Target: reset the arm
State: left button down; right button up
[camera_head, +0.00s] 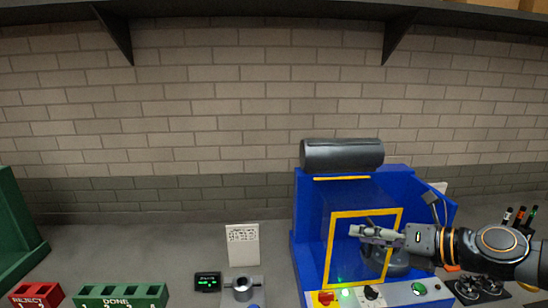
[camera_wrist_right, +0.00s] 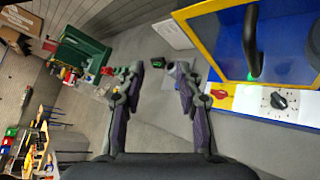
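My right arm comes in from the right in the head view. My right gripper (camera_head: 366,234) is in front of the yellow-framed door of the blue machine (camera_head: 308,235). In the right wrist view, the two fingers of my right gripper (camera_wrist_right: 159,72) stand wide apart with nothing between them. The yellow door frame (camera_wrist_right: 196,38) lies to the right of the fingers there, and I cannot tell the exact gap. My left arm and gripper are not in view.
Below the door is a control panel (camera_head: 385,296) with a red switch, black knob and green light. A grey fixture (camera_head: 241,292), small display (camera_head: 207,282), green DONE rack (camera_head: 121,297) and red REJECT bin (camera_head: 36,295) stand left.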

jog(key=d+f+m+t+h, duration=0.3)
jog(key=d+f+m+h, duration=0.3)
jog(key=m, duration=0.6)
jog(key=d+f+m+t+h, duration=0.2)
jog(key=d+f+m+h, duration=0.2)
jog(key=f+m, duration=0.55)
jog(key=s+a+f+m+g, duration=0.3)
jog(key=s+f+m+g, duration=0.35)
jog(key=s+f, duration=0.35)
jog(key=s+a+f+m+g, duration=0.3)
jog(key=s+f+m+g, duration=0.2)
jog(key=s+f+m, duration=0.45)
jog(key=s+d+f+n+b, duration=0.1)
jog(key=s+f, duration=0.1)
jog(key=f, duration=1.1)
jog(key=s+d+f+n+b, duration=0.1)
jog(key=d+f, duration=0.1)
jog(key=f, duration=1)
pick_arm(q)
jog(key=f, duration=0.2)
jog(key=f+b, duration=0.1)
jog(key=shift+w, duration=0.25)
pick_arm(e)
jog(key=s+f+g, duration=0.2)
jog(key=s+f, duration=1.6)
jog(key=s, duration=0.1)
jog(key=shift+d+h, duration=0.3)
jog(key=shift+d, duration=0.05)
